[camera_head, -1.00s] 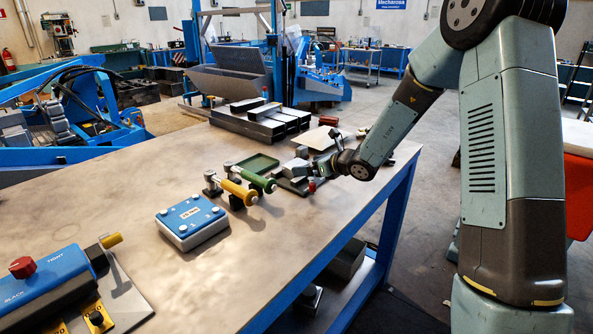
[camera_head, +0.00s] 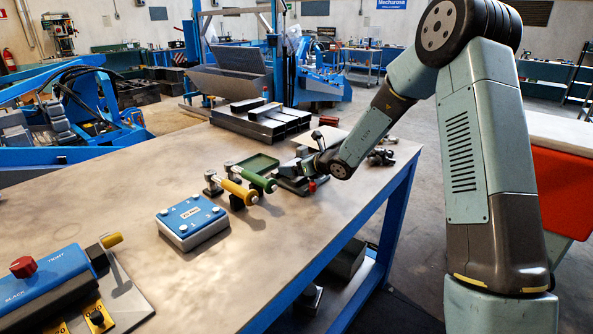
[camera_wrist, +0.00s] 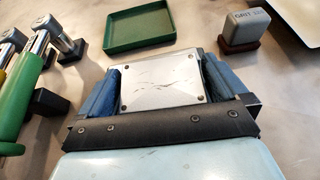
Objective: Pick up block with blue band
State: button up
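My gripper (camera_wrist: 164,95) reaches forward at the bottom of the wrist view. Its two blue-sided fingers stand wide apart, with a silver plate with corner screws (camera_wrist: 163,82) showing between them. I cannot tell how near that plate is to the fingers. In the head view my gripper (camera_head: 312,165) is low over a dark stand (camera_head: 291,185) near the table's right edge. A small grey block with a dark reddish base and lettering (camera_wrist: 245,27) stands beyond the right finger. It also shows in the head view (camera_head: 302,151). I cannot make out a blue band on any block.
A green tray (camera_wrist: 140,44) lies beyond the gripper. Green (camera_head: 258,182) and yellow (camera_head: 238,192) handled tools stand to the left. A blue-topped box (camera_head: 193,216) sits nearer. Dark metal bars (camera_head: 262,123) lie at the back. The table's (camera_head: 110,185) middle is mostly clear.

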jog(key=c, duration=1)
jog(key=shift+c, duration=0.6)
jog(key=shift+r, duration=0.15)
